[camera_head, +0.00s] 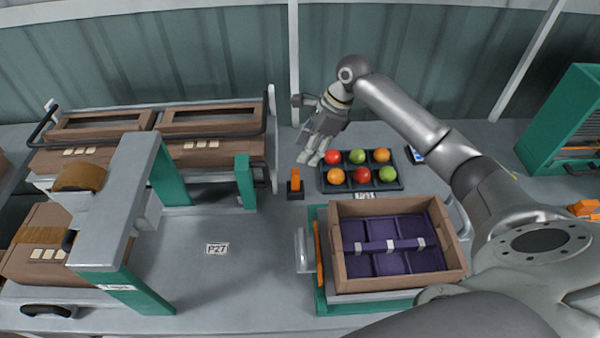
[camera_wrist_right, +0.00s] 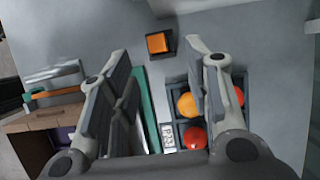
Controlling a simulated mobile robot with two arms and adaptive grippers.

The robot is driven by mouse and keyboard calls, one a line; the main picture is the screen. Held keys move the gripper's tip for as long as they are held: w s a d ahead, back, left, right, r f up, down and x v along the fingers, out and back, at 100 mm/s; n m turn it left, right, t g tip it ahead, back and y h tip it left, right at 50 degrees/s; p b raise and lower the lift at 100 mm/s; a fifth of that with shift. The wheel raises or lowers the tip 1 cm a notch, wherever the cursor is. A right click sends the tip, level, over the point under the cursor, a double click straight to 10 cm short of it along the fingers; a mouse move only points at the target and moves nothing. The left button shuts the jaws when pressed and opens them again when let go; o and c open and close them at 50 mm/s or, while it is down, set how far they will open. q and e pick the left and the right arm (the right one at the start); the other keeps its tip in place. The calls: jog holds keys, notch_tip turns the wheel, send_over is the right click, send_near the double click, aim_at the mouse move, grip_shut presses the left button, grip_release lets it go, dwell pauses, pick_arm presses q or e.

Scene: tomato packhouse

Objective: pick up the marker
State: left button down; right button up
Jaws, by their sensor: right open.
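A short orange piece, which looks like the marker (camera_head: 295,176), stands upright in a small dark square holder (camera_head: 295,193) on the grey bench, left of the tomato tray. In the right wrist view the marker (camera_wrist_right: 157,41) is seen from above, ahead of the gap between the fingertips. My right gripper (camera_head: 310,158) is open and empty, above and slightly right of the marker, near the tray's left edge. It does not touch the marker. Its two fingers also show in the right wrist view (camera_wrist_right: 157,62). My left gripper is not in view.
A dark tray (camera_head: 362,189) of red, orange and green tomatoes lies right of the holder. A brown crate (camera_head: 400,285) with purple dividers stands in front, an orange-handled tool (camera_head: 318,255) at its left. A green-legged grey frame (camera_head: 125,190) stands left.

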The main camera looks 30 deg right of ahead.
aim_at(295, 171)
jog(key=a+f, duration=0.2)
jog(key=f, duration=0.1)
jog(key=shift+a, duration=0.15)
jog(key=shift+a+f, duration=0.15)
jog(key=shift+f, duration=0.1)
jog(key=shift+w+f+p, duration=0.1)
jog(key=shift+f+p, duration=0.25)
jog(key=shift+p, duration=0.05)
jog(key=f, duration=0.1)
jog(key=f+p, duration=0.1)
jog(key=f, duration=0.1)
jog(key=shift+w+a+f, duration=0.2)
jog(key=shift+w+f, duration=0.1)
jog(key=shift+w, duration=0.1)
jog(key=shift+w+a+f, duration=0.1)
jog(key=shift+a+f, duration=0.15)
jog(key=shift+f, duration=0.25)
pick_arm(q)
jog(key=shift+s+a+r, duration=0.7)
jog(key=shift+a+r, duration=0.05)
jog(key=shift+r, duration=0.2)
pick_arm(e)
grip_shut()
